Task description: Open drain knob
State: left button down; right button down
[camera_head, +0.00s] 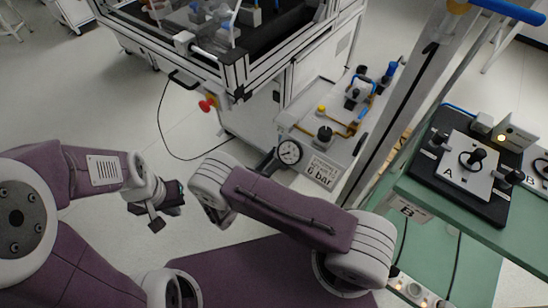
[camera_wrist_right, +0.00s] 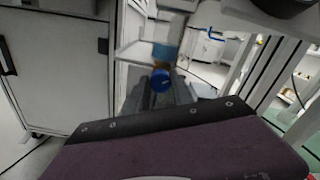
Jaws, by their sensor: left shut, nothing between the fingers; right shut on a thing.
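In the right wrist view, a round blue knob (camera_wrist_right: 160,80) sits below a blurred amber and blue part (camera_wrist_right: 164,52) under a pale panel. My right gripper (camera_wrist_right: 161,93) is shut on the blue knob, its grey fingers on both sides of it. My left gripper (camera_head: 158,214) is shut and empty above the floor, well left of the panel. The pale panel (camera_head: 310,103) carries a round gauge (camera_head: 289,152) and a label (camera_head: 322,170) reading 6 bar.
A yellow knob (camera_head: 321,108) and a black knob (camera_head: 325,133) stand on the panel. A white-framed machine (camera_head: 250,115) with a red button (camera_head: 207,104) is behind it. A green table (camera_head: 460,212) with a test fixture (camera_head: 470,165) is at right. Floor at left is clear.

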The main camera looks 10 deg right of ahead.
jog(key=c, duration=1.1)
grip_release()
jog(key=shift+f, duration=0.1)
jog(key=v, duration=0.9)
jog(key=shift+p, duration=0.4)
